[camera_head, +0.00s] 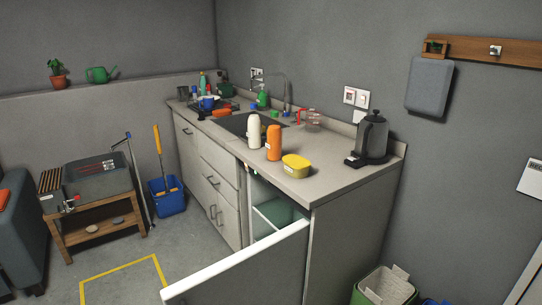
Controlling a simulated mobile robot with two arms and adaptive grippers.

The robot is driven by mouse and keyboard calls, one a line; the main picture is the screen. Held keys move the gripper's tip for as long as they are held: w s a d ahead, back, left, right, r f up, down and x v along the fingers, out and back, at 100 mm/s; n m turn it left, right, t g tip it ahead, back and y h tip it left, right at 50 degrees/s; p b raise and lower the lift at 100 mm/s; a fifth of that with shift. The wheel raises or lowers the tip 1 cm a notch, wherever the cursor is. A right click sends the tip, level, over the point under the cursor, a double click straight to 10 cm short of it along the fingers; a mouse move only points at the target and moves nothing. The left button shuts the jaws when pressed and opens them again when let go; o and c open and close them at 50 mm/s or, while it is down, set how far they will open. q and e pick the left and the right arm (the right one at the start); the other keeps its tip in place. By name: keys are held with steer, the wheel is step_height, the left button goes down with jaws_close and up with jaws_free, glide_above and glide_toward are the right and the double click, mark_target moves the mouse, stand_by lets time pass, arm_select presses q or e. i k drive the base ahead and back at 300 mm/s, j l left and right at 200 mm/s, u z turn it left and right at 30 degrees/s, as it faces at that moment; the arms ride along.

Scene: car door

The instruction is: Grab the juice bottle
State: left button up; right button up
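An orange bottle (274,144), which may be the juice bottle, stands upright on the kitchen counter (340,178). A white bottle (254,133) stands upright just left of it and behind. No readable label tells which holds juice. Neither of my grippers shows in the head view.
A yellow container (296,166) sits right of the orange bottle, near the counter's front edge. A dark kettle (372,137) stands farther right. The sink (240,124) lies behind the bottles.

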mark_target(273, 145)
steer(key=i+j+u, duration=0.1)
steer(key=j+u, duration=0.2)
steer(key=i+j+u, duration=0.25)
steer(key=j, duration=0.25)
steer(key=i+j+u, duration=0.4)
steer(key=j, duration=0.25)
steer(key=i+j+u, duration=0.4)
steer(key=i+j, duration=0.15)
steer(key=i+z, duration=0.3)
steer(key=i, duration=0.2)
steer(key=i+j+z, duration=0.1)
steer(key=i+z, duration=0.2)
steer(key=i, duration=0.2)
steer(key=i+j+z, duration=0.3)
steer(key=i, duration=0.2)
steer(key=i+l, duration=0.05)
steer(key=l, duration=0.05)
